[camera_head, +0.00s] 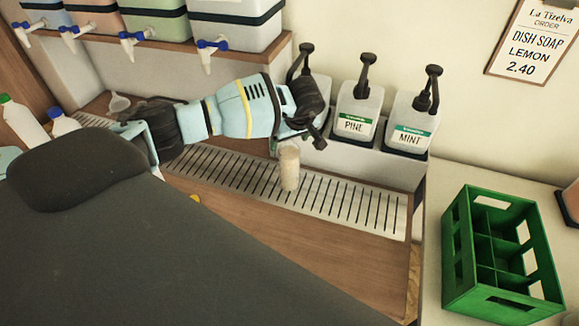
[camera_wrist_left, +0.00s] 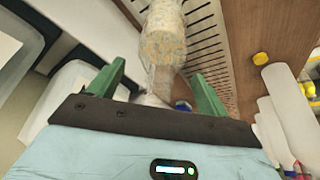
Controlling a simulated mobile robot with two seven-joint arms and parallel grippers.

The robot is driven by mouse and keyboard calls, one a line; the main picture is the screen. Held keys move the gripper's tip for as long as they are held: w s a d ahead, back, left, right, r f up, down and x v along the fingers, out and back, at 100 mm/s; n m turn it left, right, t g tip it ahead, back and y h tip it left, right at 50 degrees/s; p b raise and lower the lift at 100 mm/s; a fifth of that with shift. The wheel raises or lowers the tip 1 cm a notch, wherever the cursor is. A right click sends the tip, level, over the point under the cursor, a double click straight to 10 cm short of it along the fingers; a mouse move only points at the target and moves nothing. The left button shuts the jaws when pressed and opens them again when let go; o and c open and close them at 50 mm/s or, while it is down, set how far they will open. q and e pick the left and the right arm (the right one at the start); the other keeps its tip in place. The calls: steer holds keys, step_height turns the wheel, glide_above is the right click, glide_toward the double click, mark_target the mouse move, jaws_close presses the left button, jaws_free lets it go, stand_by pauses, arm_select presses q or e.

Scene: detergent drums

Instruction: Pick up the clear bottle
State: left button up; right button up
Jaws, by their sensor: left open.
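The clear bottle (camera_head: 288,168) stands upright on the slotted metal drip grate (camera_head: 393,217) and looks pale beige. My left gripper (camera_head: 297,140) is open and empty, above and close to the bottle's top. In the left wrist view the bottle (camera_wrist_left: 163,35) lies just beyond the green fingertips of my left gripper (camera_wrist_left: 158,72), roughly in line with the gap between them. Whether it touches a finger is unclear. My right gripper is not in view.
Pump dispensers labelled PINE (camera_head: 356,108) and MINT (camera_head: 411,122) stand behind the grate. Drums with taps (camera_head: 237,22) sit on a shelf above. A green crate (camera_head: 458,265) is at right. A yellow cap (camera_wrist_left: 260,58) lies on the wooden counter. White bottles (camera_head: 22,120) stand at left.

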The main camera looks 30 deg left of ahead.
arm_select(q)
steer(key=shift+w+a+f, duration=0.15)
steer(key=shift+a+f, duration=0.05)
steer(key=shift+f, duration=0.35)
jaws_close()
